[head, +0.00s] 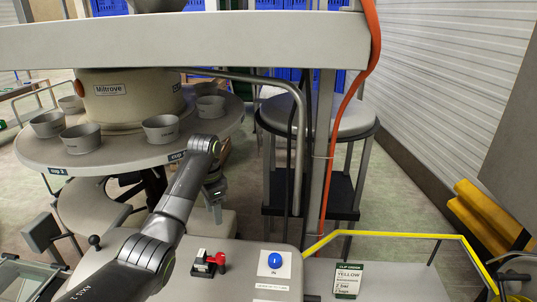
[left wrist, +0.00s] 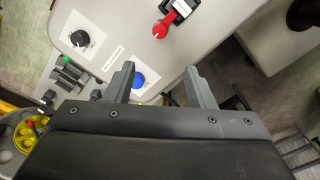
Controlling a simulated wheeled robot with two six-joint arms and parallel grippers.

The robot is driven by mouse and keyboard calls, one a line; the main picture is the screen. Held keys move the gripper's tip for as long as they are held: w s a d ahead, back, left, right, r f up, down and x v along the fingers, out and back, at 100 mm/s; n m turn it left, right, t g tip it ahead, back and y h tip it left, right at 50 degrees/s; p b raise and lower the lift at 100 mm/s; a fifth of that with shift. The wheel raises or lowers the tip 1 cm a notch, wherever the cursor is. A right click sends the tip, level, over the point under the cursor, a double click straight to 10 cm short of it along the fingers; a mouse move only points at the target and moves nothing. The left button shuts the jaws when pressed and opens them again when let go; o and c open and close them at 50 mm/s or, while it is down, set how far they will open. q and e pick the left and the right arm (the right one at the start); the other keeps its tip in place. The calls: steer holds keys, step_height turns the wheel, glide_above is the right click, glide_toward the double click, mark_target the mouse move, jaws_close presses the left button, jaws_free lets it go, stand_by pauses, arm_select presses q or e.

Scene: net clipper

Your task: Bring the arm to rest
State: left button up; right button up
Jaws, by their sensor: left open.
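My left arm comes in from the lower left in the head view, bends at a high joint and hangs down. My left gripper (head: 216,210) is at its end, small and above the far edge of the grey control panel (head: 240,283). In the left wrist view the two fingers of this gripper (left wrist: 162,82) stand wide apart with nothing held between them. The panel lies beyond the fingers there. My right gripper is in neither view.
The panel bears a red-handled switch (head: 215,260), a blue button (head: 274,260) and a black knob (left wrist: 80,38). A round table with grey cups (head: 82,138) stands behind the arm. A yellow rail (head: 385,235) and a clip order card (head: 347,280) are right.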

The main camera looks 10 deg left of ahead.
arm_select(q)
steer(key=s+f+n, duration=0.1)
steer(key=s+f, duration=0.4)
steer(key=f, duration=0.1)
steer(key=s+a+f+n+t, duration=0.1)
steer(key=s+f, duration=0.5)
steer(key=s+f+n, duration=0.2)
steer(key=s+f, duration=0.4)
steer(key=shift+a+t+y, duration=0.4)
steer(key=s+r+n+t+y, duration=0.1)
steer(key=s+n, duration=0.2)
steer(key=s, duration=1)
steer(key=s+r+n+t, duration=0.1)
steer(key=s+r+n, duration=0.15)
steer(key=s, duration=1.05)
step_height(320, 180, down, 34)
steer(key=a+g+b, duration=0.1)
steer(key=a+b, duration=0.2)
steer(key=b, duration=0.5)
steer(key=s+d+f+b, duration=0.1)
steer(key=s+f+b, duration=0.2)
steer(key=s+f, duration=0.4)
steer(key=s+f+g+b, duration=0.1)
steer(key=s+f+b, duration=0.2)
steer(key=s+f, duration=0.5)
step_height(320, 180, down, 7)
steer(key=shift+d+n+h, duration=0.3)
steer(key=shift+d+n, duration=0.05)
steer(key=shift+d, duration=0.05)
steer(key=c, duration=0.3)
